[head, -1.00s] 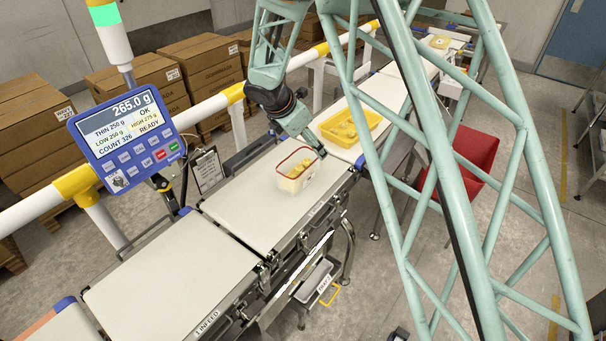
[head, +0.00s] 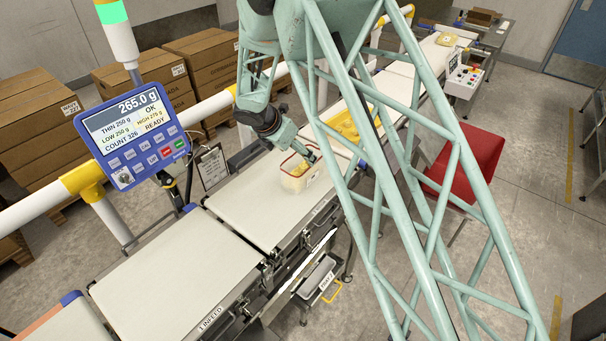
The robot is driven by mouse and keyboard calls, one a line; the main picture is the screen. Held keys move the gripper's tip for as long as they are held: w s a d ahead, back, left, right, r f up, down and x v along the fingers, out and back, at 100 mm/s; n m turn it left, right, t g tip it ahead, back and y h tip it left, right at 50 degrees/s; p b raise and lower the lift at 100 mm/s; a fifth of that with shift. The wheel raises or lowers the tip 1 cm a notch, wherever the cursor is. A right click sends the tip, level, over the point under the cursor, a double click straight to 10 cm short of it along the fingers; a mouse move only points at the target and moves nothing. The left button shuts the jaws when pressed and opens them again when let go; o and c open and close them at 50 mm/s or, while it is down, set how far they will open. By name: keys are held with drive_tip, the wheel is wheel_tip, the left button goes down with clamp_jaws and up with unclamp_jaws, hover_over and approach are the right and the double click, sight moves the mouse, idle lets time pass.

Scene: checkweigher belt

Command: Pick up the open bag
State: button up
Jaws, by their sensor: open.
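A small pale open-topped pack with a red rim and yellow pieces inside (head: 295,182) stands upright on the middle belt. I cannot tell whether it is the open bag; it looks more like a tub. My gripper (head: 309,155) is open, its tips at the pack's far right rim. Whether they touch it is too small to tell. A yellow tray with yellow pieces (head: 344,126) lies on the belt beyond, partly hidden by my arm. A small pale yellow item (head: 446,39) lies at the far end of the line.
A blue weigher display (head: 131,131) reading 265.0 g stands at left beside a white rail (head: 40,208). The infeed belt (head: 175,285) is bare. A red bin (head: 468,165) and a control box (head: 463,78) stand at right. Cartons (head: 35,130) are stacked behind the rail.

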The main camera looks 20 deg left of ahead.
sight(304, 161)
drive_tip(key=shift+w+f, duration=0.1)
drive_tip(key=shift+f, duration=0.05)
drive_tip(key=shift+x, duration=4.1)
drive_tip(key=shift+f, duration=0.1)
drive_tip(key=shift+p+x, duration=0.4)
drive_tip(key=shift+x, duration=2.15)
drive_tip(key=shift+d, duration=0.1)
drive_tip(key=shift+c, duration=0.4)
drive_tip(key=c, duration=1)
drive_tip(key=shift+r, duration=0.25)
drive_tip(key=shift+r, duration=1.6)
drive_tip(key=s+d+b, duration=0.1)
drive_tip(key=s+d, duration=0.1)
drive_tip(key=s, duration=0.2)
drive_tip(key=s+d+r+b, duration=0.1)
drive_tip(key=s+d, duration=0.2)
drive_tip(key=s, duration=0.2)
drive_tip(key=s+d+b, duration=0.2)
drive_tip(key=s+d, duration=0.1)
drive_tip(key=s, duration=0.1)
drive_tip(key=shift+s+r, duration=0.2)
drive_tip(key=shift+s, duration=0.2)
